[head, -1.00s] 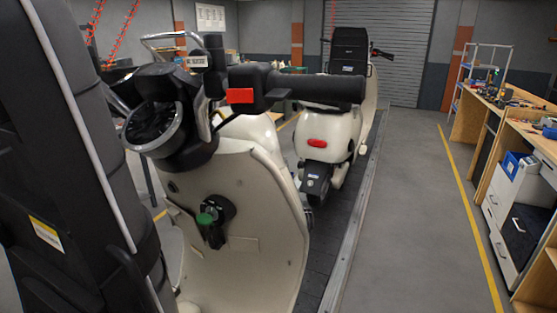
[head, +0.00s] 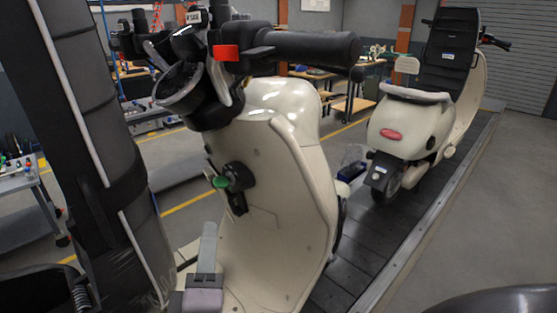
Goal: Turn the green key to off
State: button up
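The green key (head: 220,183) sits in a black lock housing (head: 239,176) on the cream inner leg shield of the nearest scooter (head: 280,190). It is seen from the side, and I cannot read its on or off mark. A dark piece hangs below the lock. A pale grey finger-like piece with a dark band, probably my gripper (head: 208,240), rises from the bottom edge, below and left of the key. It appears apart from the key. Only one such finger shows, so I cannot tell whether it is open or shut.
The scooter's handlebar (head: 300,46) with a red switch is above the key. A black padded upright (head: 95,130) fills the left. A second cream scooter (head: 410,125) stands further along the slat conveyor (head: 350,255). A dark curved shape covers the bottom right corner.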

aim_at(215, 185)
jog(key=p+x, duration=0.3)
jog(key=x, duration=1.4)
jog(key=shift+s, duration=0.1)
jog(key=shift+c, duration=0.4)
grip_shut()
jog(key=c, duration=0.6)
grip_release()
grip_shut()
